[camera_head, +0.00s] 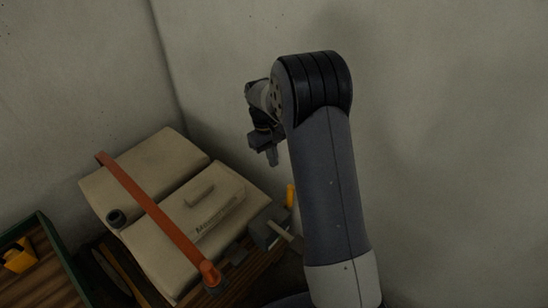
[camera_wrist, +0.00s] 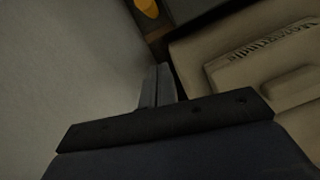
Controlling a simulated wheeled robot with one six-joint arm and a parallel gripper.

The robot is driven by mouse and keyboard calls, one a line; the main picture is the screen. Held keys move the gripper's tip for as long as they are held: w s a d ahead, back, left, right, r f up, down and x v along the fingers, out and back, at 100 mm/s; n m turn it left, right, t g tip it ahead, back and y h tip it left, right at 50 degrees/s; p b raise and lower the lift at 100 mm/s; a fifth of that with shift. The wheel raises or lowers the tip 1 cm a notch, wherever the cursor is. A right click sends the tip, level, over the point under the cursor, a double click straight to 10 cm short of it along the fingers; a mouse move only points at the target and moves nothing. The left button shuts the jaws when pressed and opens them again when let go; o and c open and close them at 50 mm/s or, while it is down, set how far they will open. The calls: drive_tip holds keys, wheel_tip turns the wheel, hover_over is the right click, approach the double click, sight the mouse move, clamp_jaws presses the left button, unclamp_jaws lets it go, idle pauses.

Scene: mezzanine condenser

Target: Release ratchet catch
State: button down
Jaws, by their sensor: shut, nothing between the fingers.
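A grey block (camera_head: 264,232) with a pale rod sticking out sits at the right edge of a beige package (camera_head: 165,262). A yellow tab (camera_head: 290,196) stands up just behind the block. I cannot tell for certain which part is the ratchet catch. In the wrist view the yellow tab (camera_wrist: 148,7) and a dark grey body (camera_wrist: 196,8) show at the top edge, partly cut off. My gripper (camera_head: 272,160) is above and behind the package, apart from the tab. In the wrist view its fingers (camera_wrist: 157,86) are together and empty.
The package rests on a wooden surface. A green-edged tray (camera_head: 50,240) with a yellow item (camera_head: 18,259) is at left. Grey walls stand close behind and right.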

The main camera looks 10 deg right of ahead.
sight(290, 198)
drive_tip(key=s+d+f+b, duration=0.1)
drive_tip(key=s+d+f, duration=0.1)
drive_tip(key=s+f, duration=0.3)
drive_tip(key=shift+d+f, duration=0.15)
drive_tip(key=shift+f, duration=0.4)
drive_tip(key=shift+s+d+b, duration=0.1)
drive_tip(key=shift+b, duration=0.25)
